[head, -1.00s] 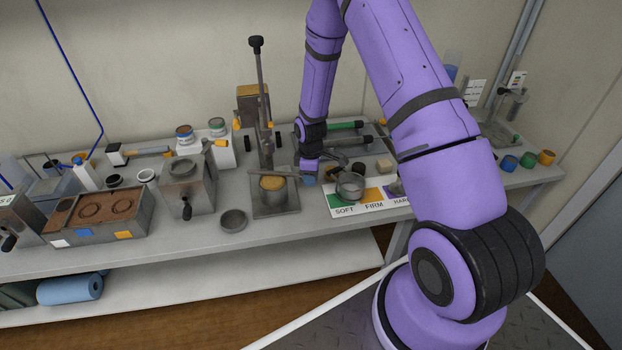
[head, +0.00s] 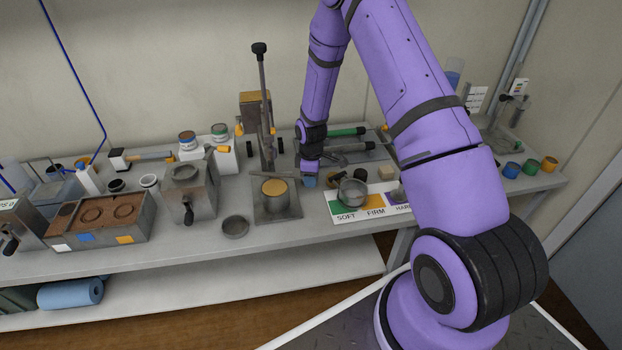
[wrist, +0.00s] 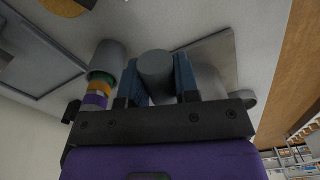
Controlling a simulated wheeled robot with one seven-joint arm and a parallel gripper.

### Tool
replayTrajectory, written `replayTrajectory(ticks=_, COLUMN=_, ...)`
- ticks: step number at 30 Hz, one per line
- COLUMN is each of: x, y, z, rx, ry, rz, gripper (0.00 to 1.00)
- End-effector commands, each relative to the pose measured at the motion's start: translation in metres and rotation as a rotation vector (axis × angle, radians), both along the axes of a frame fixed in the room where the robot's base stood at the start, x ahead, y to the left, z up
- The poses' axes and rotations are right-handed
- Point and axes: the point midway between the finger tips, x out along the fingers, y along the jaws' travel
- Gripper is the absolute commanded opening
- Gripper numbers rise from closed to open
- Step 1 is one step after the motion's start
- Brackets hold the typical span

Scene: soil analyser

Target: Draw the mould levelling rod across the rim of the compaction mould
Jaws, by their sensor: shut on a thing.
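The compaction mould (head: 274,198) stands upright on a square base plate in the head view, with tan soil showing level with its rim. My gripper (head: 309,181) points down just right of the mould, apart from it. In the wrist view its blue fingers (wrist: 157,80) are shut on a grey round bar, which I take to be the levelling rod (wrist: 156,70), seen nearly end-on. In the head view the rod cannot be made out, and no rod lies across the mould's rim.
A tall lever stand (head: 265,110) rises behind the mould. A shallow round dish (head: 235,226) lies to the left. A metal pot (head: 352,191) stands on the SOFT/FIRM/HARD card (head: 345,214) to the right. In the wrist view a banded cylinder (wrist: 100,72) stands beside the fingers.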

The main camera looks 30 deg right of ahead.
Motion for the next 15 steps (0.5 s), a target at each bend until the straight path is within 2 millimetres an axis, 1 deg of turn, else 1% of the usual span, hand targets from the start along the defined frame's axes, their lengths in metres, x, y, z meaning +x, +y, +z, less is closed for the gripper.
replayTrajectory(ticks=15, x=0.001, y=0.0, z=0.042, rx=0.0, ry=-0.003, rz=-0.001, gripper=0.0)
